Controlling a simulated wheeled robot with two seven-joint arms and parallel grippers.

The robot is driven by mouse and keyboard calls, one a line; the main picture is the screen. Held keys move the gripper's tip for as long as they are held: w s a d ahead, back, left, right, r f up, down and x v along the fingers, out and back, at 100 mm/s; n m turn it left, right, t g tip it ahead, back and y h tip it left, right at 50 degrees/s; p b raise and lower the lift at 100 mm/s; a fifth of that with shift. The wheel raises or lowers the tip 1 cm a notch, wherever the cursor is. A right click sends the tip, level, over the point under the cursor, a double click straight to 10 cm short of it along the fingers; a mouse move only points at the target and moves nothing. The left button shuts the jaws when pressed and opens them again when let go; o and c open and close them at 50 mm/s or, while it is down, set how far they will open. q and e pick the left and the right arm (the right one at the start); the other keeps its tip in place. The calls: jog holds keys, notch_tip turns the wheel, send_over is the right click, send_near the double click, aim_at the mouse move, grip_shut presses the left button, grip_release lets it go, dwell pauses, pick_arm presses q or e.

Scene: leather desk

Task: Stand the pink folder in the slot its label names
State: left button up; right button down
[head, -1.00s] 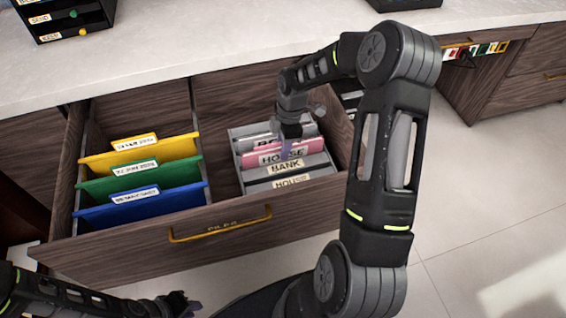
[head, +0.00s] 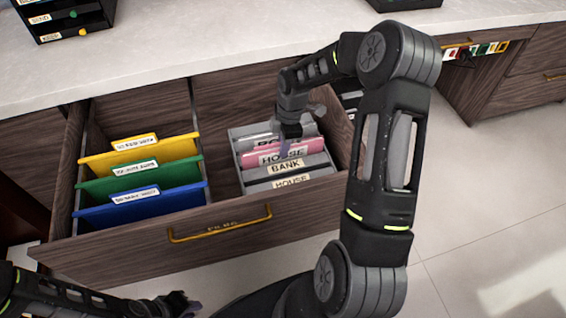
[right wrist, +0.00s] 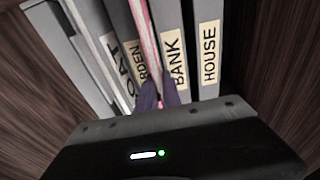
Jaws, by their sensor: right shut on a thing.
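The pink folder (head: 250,160) stands in a grey rack of slots (head: 235,143) inside the open drawer; its label reads HOUSE in the head view. My right gripper (head: 287,150) is shut on its top edge. In the right wrist view, the folder (right wrist: 147,35) is seen edge-on between my right fingertips (right wrist: 160,95), between the dividers labelled GARDEN (partly hidden) and BANK (right wrist: 176,63). The divider labelled HOUSE (right wrist: 209,52) is beyond BANK to the right. How deep the folder sits is hidden. My left gripper (head: 190,304) is low at the bottom edge, its jaws unclear.
Yellow (head: 150,150), green (head: 120,181) and blue (head: 170,204) labelled folders stand in the drawer's left half. The drawer front (head: 130,250) has a brass handle (head: 220,224). The drawer's wooden walls lie close around the grey rack. A pale countertop (head: 200,50) is behind.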

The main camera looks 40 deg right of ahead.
jog(key=shift+r, duration=0.2)
dwell(0.6)
